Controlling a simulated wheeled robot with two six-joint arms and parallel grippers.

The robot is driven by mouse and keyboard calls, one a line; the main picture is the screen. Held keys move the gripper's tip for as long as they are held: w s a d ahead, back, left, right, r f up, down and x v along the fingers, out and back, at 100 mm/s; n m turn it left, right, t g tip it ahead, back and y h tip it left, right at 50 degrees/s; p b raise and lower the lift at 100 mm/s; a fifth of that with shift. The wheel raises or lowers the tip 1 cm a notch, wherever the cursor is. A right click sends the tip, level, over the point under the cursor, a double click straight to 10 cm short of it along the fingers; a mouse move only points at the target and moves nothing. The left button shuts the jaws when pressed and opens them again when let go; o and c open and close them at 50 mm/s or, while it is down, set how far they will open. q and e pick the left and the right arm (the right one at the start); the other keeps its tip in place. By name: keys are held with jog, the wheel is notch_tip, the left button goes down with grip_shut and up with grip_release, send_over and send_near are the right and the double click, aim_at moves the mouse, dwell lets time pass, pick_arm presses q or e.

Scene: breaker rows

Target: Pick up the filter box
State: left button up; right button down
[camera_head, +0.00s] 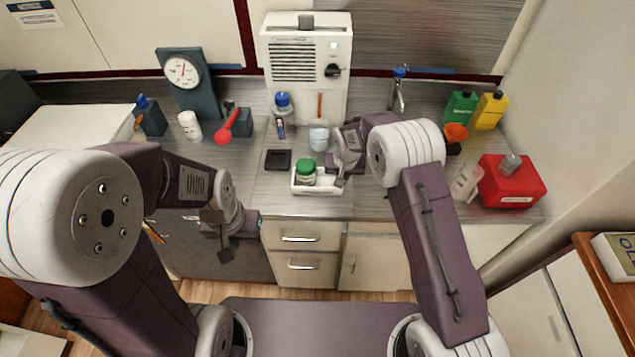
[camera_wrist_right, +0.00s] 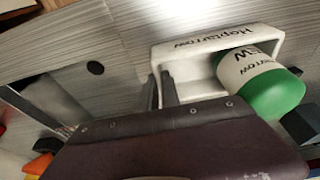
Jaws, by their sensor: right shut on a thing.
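A small white open box (camera_head: 318,189) with dark lettering on its wall stands near the counter's front edge; I take it to be the filter box. It also shows in the right wrist view (camera_wrist_right: 215,42). A white jar with a green lid (camera_head: 306,172) is inside it, tilted in the right wrist view (camera_wrist_right: 270,85). My right gripper (camera_head: 341,178) is at the box's right end. In the right wrist view its fingers (camera_wrist_right: 162,90) are shut on the box's end wall. My left gripper (camera_head: 222,236) hangs in front of the counter, away from the box; its jaw opening is unclear.
A flat black box (camera_head: 278,159) lies left of the white box, and a glass beaker (camera_head: 319,138) stands behind it. A white machine (camera_head: 306,65) is at the back. A red can (camera_head: 511,182) and a clear jug (camera_head: 466,182) stand right. A red-handled tool (camera_head: 228,128) lies left.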

jog(key=shift+r, duration=0.15)
dwell(0.5)
jog(key=shift+w+r, duration=0.1)
jog(key=shift+r, duration=0.5)
notch_tip(320, 180, up, 3)
jog(key=shift+f+b, duration=0.1)
jog(key=shift+b, duration=0.3)
jog(key=s+d+r+b, duration=0.1)
jog(key=s+d+r, duration=0.5)
jog(key=d, duration=0.3)
jog(key=shift+s+d+r+b, duration=0.15)
jog(key=shift+s+r+b, duration=0.25)
jog(key=shift+s, duration=0.15)
jog(key=shift+w+a+f+b, duration=0.4)
jog(key=shift+w+a+f, duration=0.75)
jog(key=shift+a+f, duration=0.55)
jog(key=shift+w+a+f+b, duration=0.35)
jog(key=shift+w+a+f, duration=1)
jog(key=shift+f, duration=0.5)
jog(key=shift+w+a+f+b, duration=0.4)
jog(key=shift+w+a+f, duration=0.6)
jog(key=shift+a+f, duration=0.75)
